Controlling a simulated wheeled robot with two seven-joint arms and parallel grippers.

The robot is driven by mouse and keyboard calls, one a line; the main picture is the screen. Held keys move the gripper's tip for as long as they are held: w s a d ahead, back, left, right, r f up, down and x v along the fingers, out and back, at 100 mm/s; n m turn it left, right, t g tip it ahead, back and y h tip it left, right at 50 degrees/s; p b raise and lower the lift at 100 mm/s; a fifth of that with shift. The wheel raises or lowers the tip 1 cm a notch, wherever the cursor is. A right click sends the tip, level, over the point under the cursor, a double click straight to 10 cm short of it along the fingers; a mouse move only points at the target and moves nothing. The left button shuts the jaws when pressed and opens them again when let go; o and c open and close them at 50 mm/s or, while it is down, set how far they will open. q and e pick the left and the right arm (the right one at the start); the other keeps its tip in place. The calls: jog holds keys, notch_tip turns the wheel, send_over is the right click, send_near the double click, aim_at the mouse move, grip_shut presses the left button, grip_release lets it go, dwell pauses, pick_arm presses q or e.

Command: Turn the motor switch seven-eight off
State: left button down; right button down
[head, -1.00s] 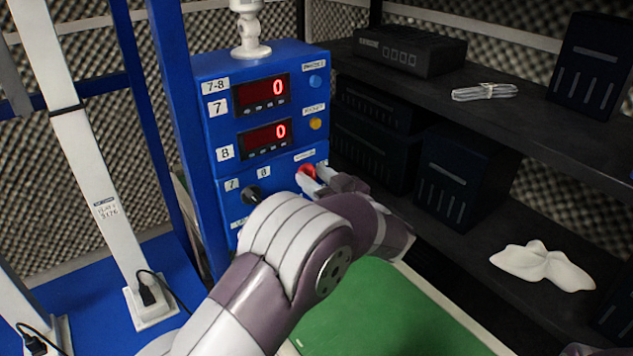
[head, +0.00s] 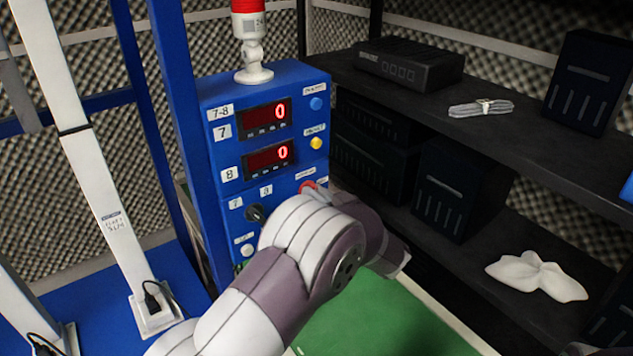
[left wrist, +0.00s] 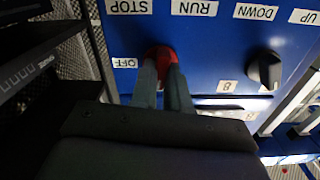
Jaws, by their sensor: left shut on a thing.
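My left gripper (left wrist: 162,72) is shut on the red knob, one finger on each side. In the head view its fingers are largely hidden by my arm. A black selector knob (head: 256,213) sits left of the red knob. My right gripper is not in view.
Blue (head: 316,103) and yellow (head: 316,143) buttons are above the red knob. A red-topped lamp (head: 252,73) stands on the box. Dark shelves (head: 540,135) with black units are at right. A green surface (head: 375,320) lies below my arm.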

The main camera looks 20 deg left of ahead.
pick_arm(q)
jog(key=shift+w+f+m+p, duration=0.1)
jog(key=shift+m+p, duration=3.85)
jog(key=shift+p, duration=0.55)
jog(key=shift+f+m+p, duration=0.1)
jog(key=shift+m+p, duration=3.85)
jog(key=shift+p, duration=0.55)
jog(key=shift+f+m, duration=0.1)
jog(key=shift+m, duration=0.2)
jog(key=c, duration=1.1)
grip_release()
jog(key=shift+d, duration=0.1)
jog(key=b+v, duration=0.1)
jog(key=v, duration=1.1)
jog(key=shift+s+d, duration=0.2)
jog(key=shift+d, duration=0.05)
